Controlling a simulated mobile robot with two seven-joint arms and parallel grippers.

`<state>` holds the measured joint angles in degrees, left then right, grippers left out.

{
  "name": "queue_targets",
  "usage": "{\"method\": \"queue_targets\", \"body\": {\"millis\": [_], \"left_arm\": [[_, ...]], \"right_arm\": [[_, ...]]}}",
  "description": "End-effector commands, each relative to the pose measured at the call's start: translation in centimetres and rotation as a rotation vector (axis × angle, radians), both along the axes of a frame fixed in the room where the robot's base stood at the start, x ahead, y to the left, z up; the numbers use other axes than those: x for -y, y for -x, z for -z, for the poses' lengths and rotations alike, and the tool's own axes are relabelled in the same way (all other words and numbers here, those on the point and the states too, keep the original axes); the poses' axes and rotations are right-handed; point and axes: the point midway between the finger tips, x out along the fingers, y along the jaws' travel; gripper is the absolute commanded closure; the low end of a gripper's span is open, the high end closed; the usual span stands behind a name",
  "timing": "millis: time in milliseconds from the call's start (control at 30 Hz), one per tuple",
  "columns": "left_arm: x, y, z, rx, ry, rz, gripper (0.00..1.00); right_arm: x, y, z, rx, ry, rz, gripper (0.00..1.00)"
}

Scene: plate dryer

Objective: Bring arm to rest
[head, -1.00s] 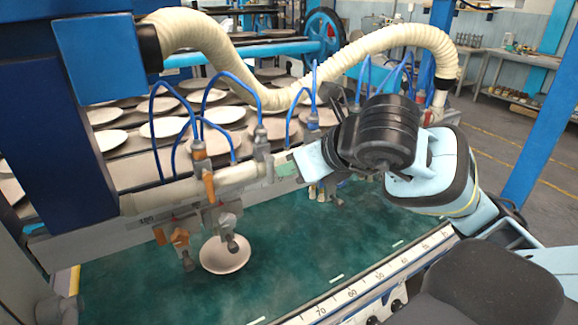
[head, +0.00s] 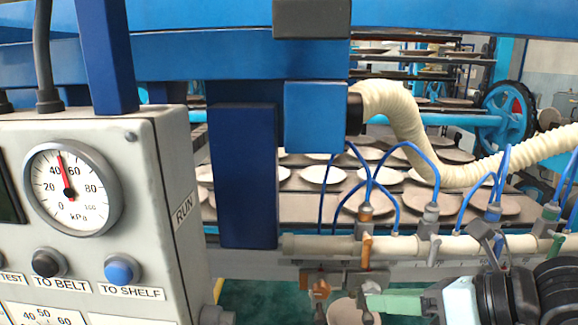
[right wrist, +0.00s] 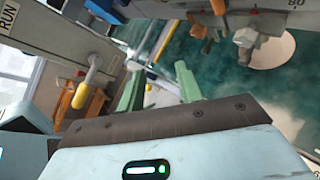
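My right gripper (head: 372,300) shows at the lower right of the head view, its green fingers pointing left. In the right wrist view its two green fingers (right wrist: 160,68) stand apart with nothing between them. The right arm's black and light blue wrist is cut off by the frame's edge. A pale round plate (head: 345,313) lies on the green belt (head: 260,300) below the suction bar, near the gripper in the picture. It also shows at the upper right of the wrist view (right wrist: 266,50), apart from the fingers. My left gripper is not in view.
A grey control box (head: 150,180) with a gauge (head: 70,188) and buttons fills the left. The suction bar (head: 460,246) with blue hoses crosses behind the gripper. Shelves of plates (head: 322,174) stand behind. In the wrist view, a yellow-tipped knob (right wrist: 86,90) is left of the fingers.

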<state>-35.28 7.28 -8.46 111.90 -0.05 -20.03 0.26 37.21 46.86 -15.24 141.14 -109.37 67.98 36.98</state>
Motion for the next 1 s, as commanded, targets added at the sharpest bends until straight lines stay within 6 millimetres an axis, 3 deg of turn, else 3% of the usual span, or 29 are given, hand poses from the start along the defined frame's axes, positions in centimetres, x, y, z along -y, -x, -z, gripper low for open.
{"method": "queue_targets", "body": {"millis": [100,267,400,567,667,767,867,1000], "left_arm": [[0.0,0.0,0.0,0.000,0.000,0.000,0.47],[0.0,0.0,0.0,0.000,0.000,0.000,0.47],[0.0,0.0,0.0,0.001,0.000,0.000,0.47],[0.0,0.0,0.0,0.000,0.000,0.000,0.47],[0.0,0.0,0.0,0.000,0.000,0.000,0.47],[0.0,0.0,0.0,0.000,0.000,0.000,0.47],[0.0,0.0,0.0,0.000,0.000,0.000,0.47],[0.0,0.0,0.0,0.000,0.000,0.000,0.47]], "right_arm": [[-3.5,2.4,-1.1,-0.049,-0.270,-0.136,0.65],[-5.3,4.5,-4.2,-0.114,-0.669,-0.220,0.65],[-4.1,4.4,-6.7,-0.176,-1.028,-0.190,0.65],[-0.4,2.5,-7.4,-0.261,-1.422,-0.035,0.65],[2.7,0.7,-6.0,-0.321,-1.646,0.128,0.65],[5.8,-1.0,-3.0,-0.390,-1.838,0.339,0.65],[8.7,-2.0,1.5,-0.469,-1.992,0.594,0.65],[11.8,-1.6,9.7,-0.597,-2.123,1.011,0.65]]}}
